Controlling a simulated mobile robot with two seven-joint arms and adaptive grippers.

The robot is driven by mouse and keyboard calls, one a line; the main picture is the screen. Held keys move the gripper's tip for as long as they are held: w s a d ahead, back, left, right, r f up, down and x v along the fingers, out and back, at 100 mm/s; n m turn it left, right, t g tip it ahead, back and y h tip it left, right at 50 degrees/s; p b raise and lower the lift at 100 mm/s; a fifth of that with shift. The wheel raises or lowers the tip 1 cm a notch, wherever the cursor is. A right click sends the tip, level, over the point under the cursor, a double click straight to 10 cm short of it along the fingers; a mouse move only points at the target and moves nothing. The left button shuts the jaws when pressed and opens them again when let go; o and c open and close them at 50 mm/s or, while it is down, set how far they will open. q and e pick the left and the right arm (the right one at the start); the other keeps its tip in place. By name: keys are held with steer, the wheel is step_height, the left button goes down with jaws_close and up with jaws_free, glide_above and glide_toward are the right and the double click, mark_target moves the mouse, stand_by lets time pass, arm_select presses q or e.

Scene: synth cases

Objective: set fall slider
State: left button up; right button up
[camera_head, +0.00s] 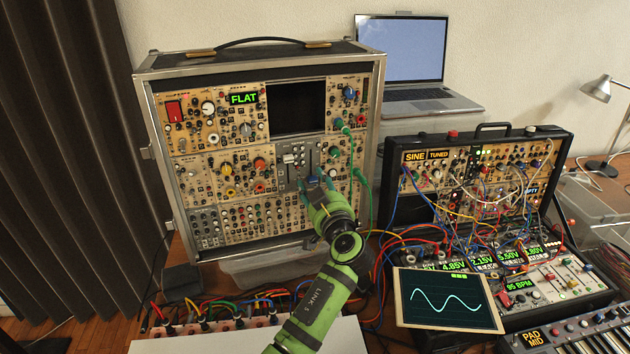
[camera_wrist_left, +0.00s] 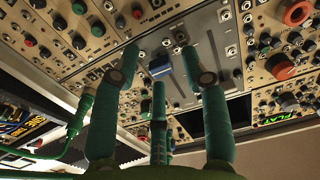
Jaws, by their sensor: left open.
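A grey slider module (camera_head: 283,172) sits in the middle row of the tall modular case. It has a pale slider cap (camera_head: 291,158) high on its left. A blue slider cap (camera_head: 314,181) lies lower and to the right, partly behind my fingers. My left gripper (camera_head: 318,190) is at the front of this module. In the left wrist view the blue cap (camera_wrist_left: 159,66) shows between my spread green fingers (camera_wrist_left: 159,75), with visible gaps on both sides. The gripper is open and holds nothing. Slider labels are too small to read. My right gripper is out of view.
Green patch cables (camera_head: 362,178) plug in right of the module. A second case (camera_head: 478,150) full of cables stands at right, with an oscilloscope screen (camera_head: 448,300) before it. A laptop (camera_head: 402,62) is behind. Knobs and jacks crowd the panel around the gripper.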

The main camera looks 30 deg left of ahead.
mark_target(311, 151)
arm_select(q)
jaws_close()
step_height(311, 151, up, 7)
steer(key=shift+f+p, duration=0.1)
steer(key=shift+p, duration=0.3)
steer(key=shift+r, duration=0.2)
jaws_free()
steer(key=shift+w+d, duration=0.1)
